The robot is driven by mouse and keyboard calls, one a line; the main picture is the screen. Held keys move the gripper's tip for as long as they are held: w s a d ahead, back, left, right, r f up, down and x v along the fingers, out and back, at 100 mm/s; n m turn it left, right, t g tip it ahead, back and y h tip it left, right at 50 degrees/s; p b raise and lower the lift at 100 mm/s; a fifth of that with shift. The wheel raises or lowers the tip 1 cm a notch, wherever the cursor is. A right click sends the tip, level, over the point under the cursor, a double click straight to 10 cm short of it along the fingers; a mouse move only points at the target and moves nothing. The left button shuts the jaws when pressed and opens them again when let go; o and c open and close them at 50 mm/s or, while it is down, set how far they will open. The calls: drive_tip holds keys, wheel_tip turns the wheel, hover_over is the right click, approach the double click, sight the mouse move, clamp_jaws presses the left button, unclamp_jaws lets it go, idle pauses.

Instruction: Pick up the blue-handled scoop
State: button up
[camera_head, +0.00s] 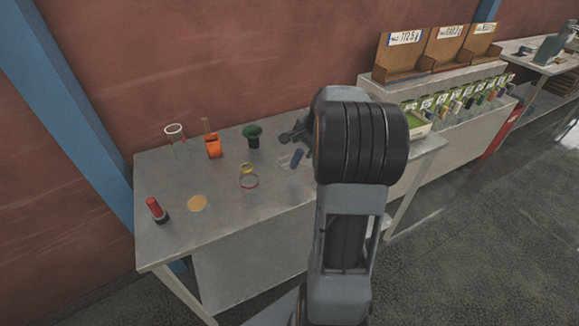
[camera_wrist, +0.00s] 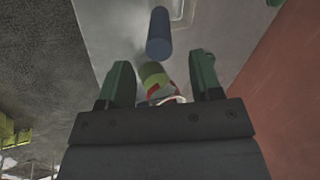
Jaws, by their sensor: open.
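The blue-handled scoop shows as a blue handle (camera_head: 297,158) on the grey table, with a faint clear outline beside it. In the wrist view the blue handle (camera_wrist: 159,36) lies ahead of my gripper (camera_wrist: 161,62), roughly in line with the gap between its two green fingers. The fingers are apart and do not touch the handle. In the head view my gripper (camera_head: 291,136) is just behind the handle, partly hidden by my arm. A yellow-green, red and white object (camera_wrist: 154,74) shows between the fingers in the wrist view; I cannot tell what it is.
On the table (camera_head: 225,228) are a red-and-black cylinder (camera_head: 155,208), a tan disc (camera_head: 197,203), rings (camera_head: 248,181), an orange item (camera_head: 213,146), a dark green item (camera_head: 253,136) and a ring-topped stand (camera_head: 174,130). A brown wall (camera_head: 230,60) is behind. A shelf with bins (camera_head: 402,62) stands right.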

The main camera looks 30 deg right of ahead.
sight(299, 154)
drive_tip(key=shift+a+p+x, duration=0.2)
drive_tip(key=shift+p+x, duration=0.45)
drive_tip(key=shift+x, duration=1.95)
clamp_jaws()
